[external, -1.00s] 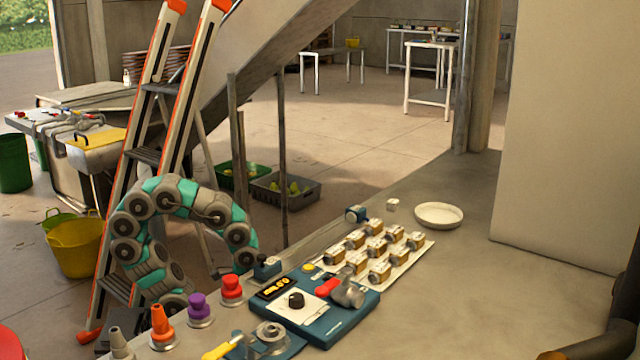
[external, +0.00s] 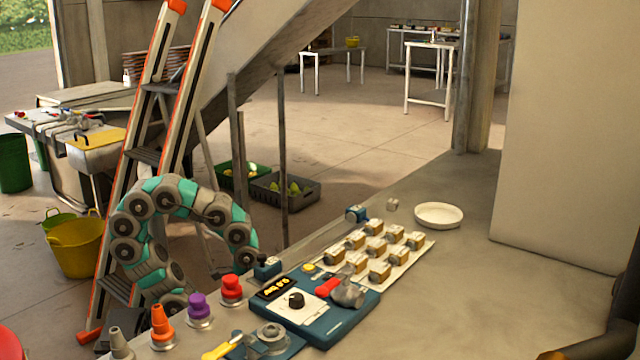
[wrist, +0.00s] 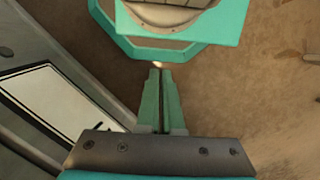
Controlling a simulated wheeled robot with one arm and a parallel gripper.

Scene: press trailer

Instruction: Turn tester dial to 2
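The tester is a blue box (external: 340,327) on the counter in the external view. Its black round dial (external: 296,300) sits on a white plate, beside a small lit display (external: 277,287) too small to read surely. I cannot tell the dial's setting. My arm arches up and bends down left of the tester, its end low behind the counter edge. The fingers are not clear there. In the wrist view my gripper (wrist: 160,75) has its two teal fingers close together, with nothing seen between them. It is apart from the dial, which the wrist view does not show.
A red handle (external: 327,287) and a grey fitting are on the tester, right of the dial. A tray of small brown parts (external: 421,250) and a white dish (external: 438,215) lie beyond. A ladder (external: 136,140) stands behind my arm.

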